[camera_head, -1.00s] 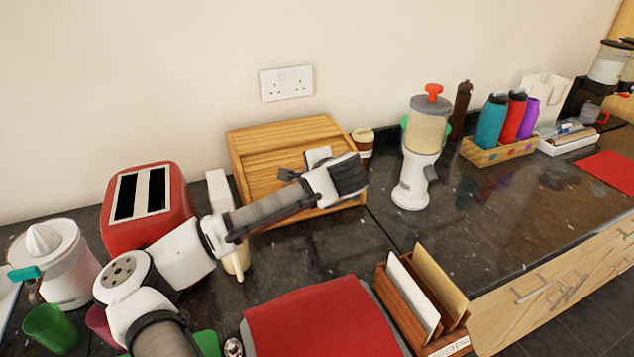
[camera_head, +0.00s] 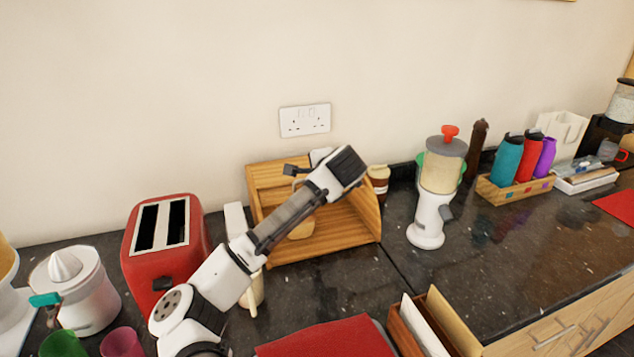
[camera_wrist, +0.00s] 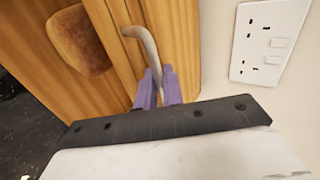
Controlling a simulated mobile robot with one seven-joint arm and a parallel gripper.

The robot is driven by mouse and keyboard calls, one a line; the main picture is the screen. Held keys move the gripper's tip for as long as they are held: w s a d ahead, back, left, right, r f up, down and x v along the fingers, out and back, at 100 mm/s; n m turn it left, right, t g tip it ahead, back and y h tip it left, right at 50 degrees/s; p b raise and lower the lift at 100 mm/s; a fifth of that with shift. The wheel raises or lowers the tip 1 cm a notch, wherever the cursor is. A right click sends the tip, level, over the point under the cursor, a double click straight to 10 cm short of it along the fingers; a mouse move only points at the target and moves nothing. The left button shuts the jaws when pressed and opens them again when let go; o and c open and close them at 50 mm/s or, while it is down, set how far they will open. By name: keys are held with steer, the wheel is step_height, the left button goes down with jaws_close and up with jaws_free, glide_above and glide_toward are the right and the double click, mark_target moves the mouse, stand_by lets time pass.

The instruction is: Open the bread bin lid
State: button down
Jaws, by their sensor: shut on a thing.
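The wooden bread bin (camera_head: 352,243) stands against the wall, its front open, showing the inside and a brown loaf (camera_head: 300,228). The loaf also shows in the wrist view (camera_wrist: 80,40). The lid (camera_head: 266,178) is up at the top of the bin, partly hidden behind my arm. In the wrist view, the purple fingers of my gripper (camera_wrist: 158,88) are shut on the curved grey lid handle (camera_wrist: 143,42). In the head view my wrist hides the fingertips and most of the handle.
A red toaster (camera_head: 166,245) stands left of the bin, near my arm. A lidded cup (camera_head: 379,180) and a white dispenser (camera_head: 430,212) stand to its right. A wall socket (camera_head: 305,120) is above. A letter rack (camera_head: 432,325) stands in front; the counter (camera_head: 345,290) before the bin is partly clear.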

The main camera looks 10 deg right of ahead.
stand_by(0.3)
steer(key=c, duration=1.7)
jaws_free()
steer(key=shift+o, duration=0.3)
steer(key=shift+s, duration=0.15)
steer(key=b+v, duration=0.4)
steer(key=v, duration=0.9)
steer(key=shift+s+r, duration=0.2)
steer(key=shift+r, duration=0.15)
steer(key=shift+d, duration=0.15)
